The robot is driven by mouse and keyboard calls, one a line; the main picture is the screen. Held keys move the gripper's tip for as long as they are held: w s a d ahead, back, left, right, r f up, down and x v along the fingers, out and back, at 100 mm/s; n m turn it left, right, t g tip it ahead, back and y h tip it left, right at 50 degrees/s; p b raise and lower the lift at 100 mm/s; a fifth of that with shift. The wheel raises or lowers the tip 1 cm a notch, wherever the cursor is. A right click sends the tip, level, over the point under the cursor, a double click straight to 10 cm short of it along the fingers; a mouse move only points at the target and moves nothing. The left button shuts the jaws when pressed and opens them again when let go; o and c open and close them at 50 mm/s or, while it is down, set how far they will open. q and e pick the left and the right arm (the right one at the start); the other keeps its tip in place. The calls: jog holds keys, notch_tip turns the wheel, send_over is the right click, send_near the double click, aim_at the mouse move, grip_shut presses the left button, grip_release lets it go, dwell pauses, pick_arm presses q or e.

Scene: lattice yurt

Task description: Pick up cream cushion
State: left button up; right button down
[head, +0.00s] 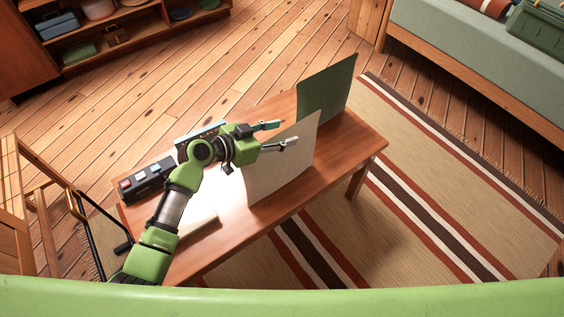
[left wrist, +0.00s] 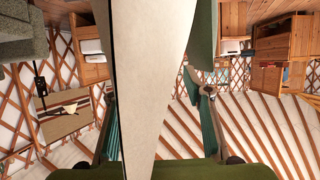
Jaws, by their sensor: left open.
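The cream cushion (head: 282,165) stands upright on the wooden table as a thin, pale panel. My left gripper (head: 287,133) is open at its upper edge. One finger shows in front of the cushion's face and the other shows past its top edge. In the left wrist view the cushion (left wrist: 150,75) runs edge-on between the two fingers, with a gap visible on the right side; contact on the left is unclear. My right gripper is not in view.
A dark green panel (head: 326,95) stands upright behind the cushion on the table (head: 345,150). A black device with buttons (head: 146,181) lies at the table's left. A striped rug (head: 420,190) and a green-topped bench (head: 480,60) lie to the right; a shelf (head: 110,40) stands at the back left.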

pick_arm(q)
jog(key=shift+w+d+f, duration=0.15)
jog(key=shift+w+d, duration=0.1)
jog(key=shift+d, duration=0.05)
grip_shut()
jog(key=shift+r, duration=0.2)
